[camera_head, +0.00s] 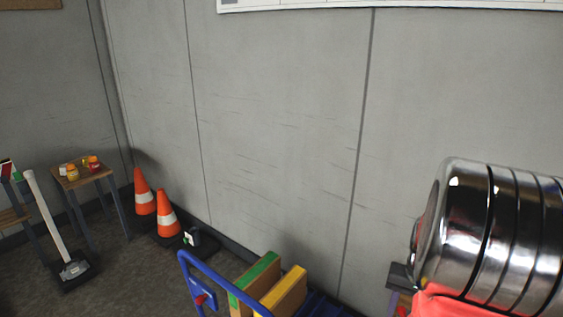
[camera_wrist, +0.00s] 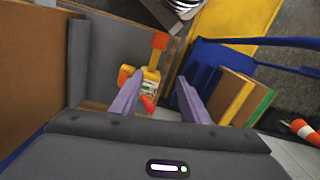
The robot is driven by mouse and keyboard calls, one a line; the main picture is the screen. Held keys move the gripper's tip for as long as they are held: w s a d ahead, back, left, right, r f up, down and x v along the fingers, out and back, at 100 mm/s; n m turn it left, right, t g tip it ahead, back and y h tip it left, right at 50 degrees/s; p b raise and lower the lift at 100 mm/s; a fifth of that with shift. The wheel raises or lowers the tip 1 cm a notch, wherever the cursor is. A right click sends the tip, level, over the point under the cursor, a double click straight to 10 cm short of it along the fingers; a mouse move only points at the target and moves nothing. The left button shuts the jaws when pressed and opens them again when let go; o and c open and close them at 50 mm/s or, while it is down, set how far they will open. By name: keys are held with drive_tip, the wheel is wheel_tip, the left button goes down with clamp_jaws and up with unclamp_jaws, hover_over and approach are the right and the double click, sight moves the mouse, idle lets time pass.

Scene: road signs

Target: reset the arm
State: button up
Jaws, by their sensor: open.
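My gripper (camera_wrist: 160,77) shows in the wrist view, its two grey-purple fingers spread apart with nothing held between them. Behind the fingers and beyond their tips is a yellow object with orange-red ends (camera_wrist: 150,75); the fingers hide part of it, and I cannot tell what it is. The gripper does not clearly show in the head view.
A blue cart (camera_head: 192,272) holds upright boards (camera_head: 284,292) with green and yellow edges; it also shows in the wrist view (camera_wrist: 275,68). Two orange cones (camera_head: 143,192) stand by the grey wall. A small table (camera_head: 84,178) stands left. A brown panel (camera_wrist: 30,75) is close left.

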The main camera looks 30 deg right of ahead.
drive_tip(key=w+a+r+n+t, duration=0.1)
drive_tip(key=a+r+n+t, duration=0.1)
drive_tip(key=a+r, duration=0.4)
drive_tip(key=w+a+r+n+t, duration=0.1)
drive_tip(key=a+r+n, duration=0.4)
drive_tip(key=a, duration=1.1)
drive_tip(key=w+a+r+n+t, duration=0.1)
drive_tip(key=a+r+n+t, duration=0.1)
drive_tip(key=a+r, duration=0.5)
drive_tip(key=a+n, duration=0.1)
drive_tip(key=a, duration=0.4)
drive_tip(key=shift+n+t, duration=0.3)
drive_tip(key=shift+t, duration=0.1)
drive_tip(key=shift+c, duration=0.3)
